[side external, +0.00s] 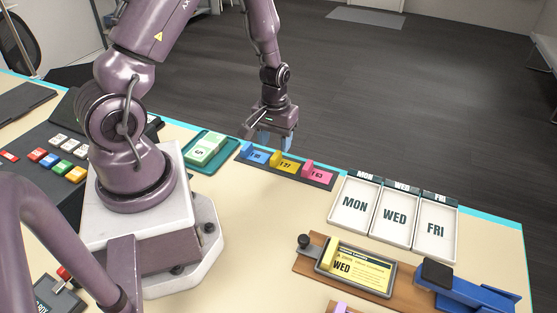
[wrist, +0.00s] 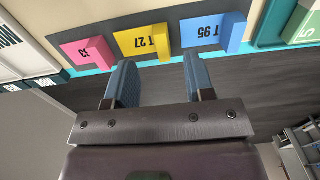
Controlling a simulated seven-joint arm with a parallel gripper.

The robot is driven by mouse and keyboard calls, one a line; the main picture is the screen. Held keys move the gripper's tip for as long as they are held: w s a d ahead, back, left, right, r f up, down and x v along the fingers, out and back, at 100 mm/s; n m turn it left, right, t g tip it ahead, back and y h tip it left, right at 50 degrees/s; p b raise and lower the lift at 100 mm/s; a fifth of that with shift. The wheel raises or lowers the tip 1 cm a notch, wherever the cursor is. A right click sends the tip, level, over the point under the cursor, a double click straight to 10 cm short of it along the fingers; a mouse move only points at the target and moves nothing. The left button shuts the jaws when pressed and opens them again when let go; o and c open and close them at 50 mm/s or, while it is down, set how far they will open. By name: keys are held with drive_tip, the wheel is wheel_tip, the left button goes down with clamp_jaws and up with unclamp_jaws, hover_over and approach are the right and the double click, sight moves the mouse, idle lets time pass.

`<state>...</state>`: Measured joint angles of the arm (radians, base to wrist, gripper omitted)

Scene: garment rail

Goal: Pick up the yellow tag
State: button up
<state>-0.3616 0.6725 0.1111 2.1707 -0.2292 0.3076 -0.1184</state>
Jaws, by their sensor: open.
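The yellow tag (side external: 284,163) lies in the middle of a dark strip, between a blue tag (side external: 255,154) and a pink tag (side external: 317,173). It has a raised block at one end, and in the wrist view the yellow tag (wrist: 138,43) reads T 27. My gripper (side external: 272,143) is open and empty, above and behind the strip near the blue and yellow tags. In the wrist view its blue fingers (wrist: 158,72) are spread apart below the yellow tag in the picture, with no tag between them.
A green tray (side external: 212,163) with a pale green block is left of the strip. White trays marked MON (side external: 354,220), WED and FRI stand to the right. A wooden board (side external: 310,265) with a yellow WED card and a blue stapler-like tool (side external: 470,290) are in front. Bare tabletop lies before the strip.

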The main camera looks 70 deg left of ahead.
sight(275, 156)
wheel_tip(275, 156, down, 5)
drive_tip(key=shift+a+f, duration=0.1)
drive_tip(key=shift+a, duration=0.05)
clamp_jaws()
